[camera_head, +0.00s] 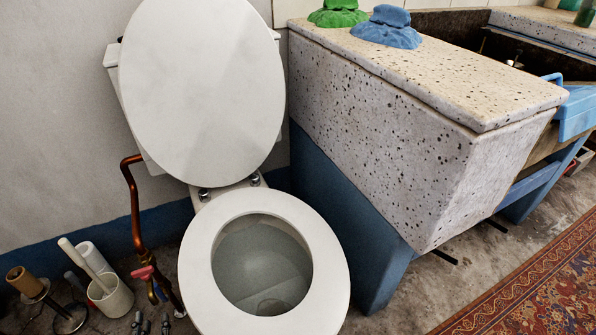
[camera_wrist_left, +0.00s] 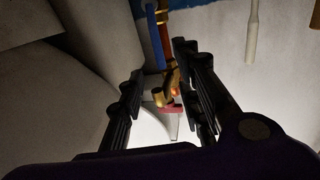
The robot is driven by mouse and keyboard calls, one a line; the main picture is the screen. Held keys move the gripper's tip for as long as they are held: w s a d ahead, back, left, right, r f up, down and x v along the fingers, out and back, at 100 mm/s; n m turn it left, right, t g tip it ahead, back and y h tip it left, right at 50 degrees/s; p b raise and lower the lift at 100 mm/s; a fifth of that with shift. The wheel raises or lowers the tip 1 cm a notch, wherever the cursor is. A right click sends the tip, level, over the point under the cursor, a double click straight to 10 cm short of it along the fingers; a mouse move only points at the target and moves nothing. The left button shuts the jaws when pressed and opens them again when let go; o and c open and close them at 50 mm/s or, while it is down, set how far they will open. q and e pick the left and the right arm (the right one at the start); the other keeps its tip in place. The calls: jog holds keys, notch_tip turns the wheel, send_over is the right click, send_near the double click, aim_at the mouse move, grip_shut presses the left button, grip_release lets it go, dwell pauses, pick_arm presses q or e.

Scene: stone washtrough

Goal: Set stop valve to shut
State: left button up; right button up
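The stop valve (camera_head: 143,272) has a red handle and sits low on a copper pipe (camera_head: 133,200) beside the toilet. In the left wrist view the valve's brass body (camera_wrist_left: 171,80) and red handle (camera_wrist_left: 170,109) show in the gap between my fingers. My left gripper (camera_head: 152,322) shows only as dark fingertips at the bottom edge of the head view, below the valve. In the wrist view the left gripper (camera_wrist_left: 160,62) is open, its two dark fingers apart. I cannot tell whether either finger touches the valve. My right gripper is not in view.
The white toilet (camera_head: 325,255) with raised lid (camera_head: 205,80) stands right of the pipe. A brush holder (camera_head: 112,298) and a paper-roll stand (camera_head: 70,320) are left of the valve. The stone trough (camera_head: 385,130) is at right, with a patterned rug (camera_head: 540,290) before it.

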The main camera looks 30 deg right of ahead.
aim_at(157, 292)
pick_arm(q)
jog(key=w+b, duration=0.1)
jog(key=w, duration=0.1)
jog(key=w+d+b, duration=0.1)
jog(key=w, duration=0.4)
jog(key=shift+w+d+r+b, duration=0.1)
jog(key=shift+w+d+b, duration=0.1)
jog(key=shift+d+b, duration=0.15)
jog(key=shift+c, duration=0.4)
grip_shut()
